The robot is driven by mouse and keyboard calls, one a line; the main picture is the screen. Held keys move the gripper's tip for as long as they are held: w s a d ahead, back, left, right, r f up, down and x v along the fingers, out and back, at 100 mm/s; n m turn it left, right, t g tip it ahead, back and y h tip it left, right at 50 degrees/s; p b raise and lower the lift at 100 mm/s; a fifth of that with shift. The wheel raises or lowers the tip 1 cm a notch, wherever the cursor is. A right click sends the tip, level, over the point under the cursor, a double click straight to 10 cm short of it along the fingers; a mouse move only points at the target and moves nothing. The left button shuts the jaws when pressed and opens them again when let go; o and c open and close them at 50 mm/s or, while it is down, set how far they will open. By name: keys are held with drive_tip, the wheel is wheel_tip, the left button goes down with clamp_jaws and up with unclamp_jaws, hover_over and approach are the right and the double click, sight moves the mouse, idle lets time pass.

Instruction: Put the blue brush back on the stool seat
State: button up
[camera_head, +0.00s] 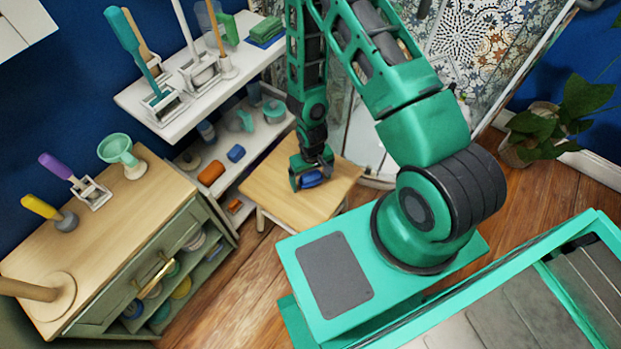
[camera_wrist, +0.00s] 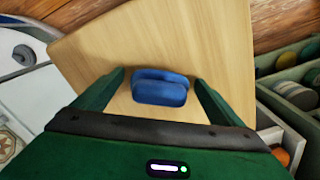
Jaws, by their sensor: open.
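The blue brush (camera_head: 311,179) lies on the light wooden stool seat (camera_head: 270,187). In the wrist view the blue brush (camera_wrist: 160,87) rests on the bare seat (camera_wrist: 150,40), between and just beyond the fingertips. My gripper (camera_head: 311,176) is low over the seat, right at the brush. In the wrist view my gripper (camera_wrist: 160,82) has its two green fingers spread wide, one on each side of the brush, with gaps visible. Part of the brush is hidden behind the fingers in the head view.
A white shelf unit (camera_head: 165,125) with brushes in holders stands behind the stool. A green cabinet (camera_head: 130,290) with a wooden top is at the left. The white tub (camera_head: 365,140) stands just behind the stool at right. A potted plant (camera_head: 545,125) is at the far right.

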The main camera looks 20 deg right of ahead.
drive_tip(key=shift+r, duration=0.1)
drive_tip(key=shift+r, duration=3.85)
drive_tip(key=shift+r, duration=0.1)
wheel_tip(320, 180, up, 11)
drive_tip(key=shift+f, duration=0.2)
